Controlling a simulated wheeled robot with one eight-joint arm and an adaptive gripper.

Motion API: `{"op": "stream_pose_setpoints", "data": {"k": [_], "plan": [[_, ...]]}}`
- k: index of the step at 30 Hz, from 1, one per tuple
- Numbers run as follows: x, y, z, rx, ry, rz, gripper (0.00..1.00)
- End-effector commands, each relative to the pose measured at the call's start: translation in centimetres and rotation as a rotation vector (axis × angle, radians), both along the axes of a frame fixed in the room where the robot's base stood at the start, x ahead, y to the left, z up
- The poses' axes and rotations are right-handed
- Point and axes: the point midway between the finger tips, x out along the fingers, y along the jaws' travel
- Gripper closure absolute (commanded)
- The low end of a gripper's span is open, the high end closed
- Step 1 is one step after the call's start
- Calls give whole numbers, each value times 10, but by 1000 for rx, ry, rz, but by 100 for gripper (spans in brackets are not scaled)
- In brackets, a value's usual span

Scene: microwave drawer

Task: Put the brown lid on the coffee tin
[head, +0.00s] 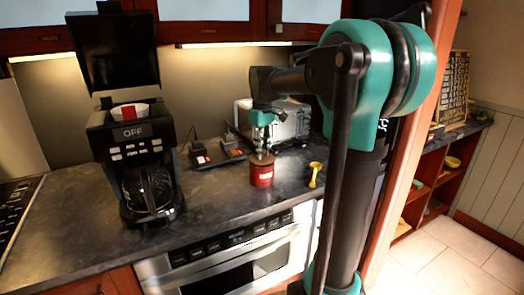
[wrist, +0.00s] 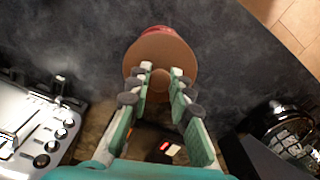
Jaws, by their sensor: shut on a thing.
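The red coffee tin (head: 262,176) stands upright on the dark counter, in the middle of the head view. The round brown lid (wrist: 146,49) is at the tin's top; it also shows in the head view (head: 261,160). In the wrist view the lid covers most of the tin, and a red strip of the tin (wrist: 157,29) shows past its far edge. My gripper (wrist: 161,75) points down over the lid, its fingers closed around the lid's central knob; it also shows in the head view (head: 262,151). I cannot tell whether the lid is fully seated.
A silver toaster (head: 290,124) and small dark devices (head: 200,156) are behind. The counter's front left is clear.

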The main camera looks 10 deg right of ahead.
Motion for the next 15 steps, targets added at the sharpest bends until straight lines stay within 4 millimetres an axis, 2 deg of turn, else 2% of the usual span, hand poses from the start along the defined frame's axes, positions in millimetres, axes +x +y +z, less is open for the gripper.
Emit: {"op": "stream_pose_setpoints", "data": {"k": [15], "plan": [[0, 0, -3, 0, 0, 0, 100]]}}
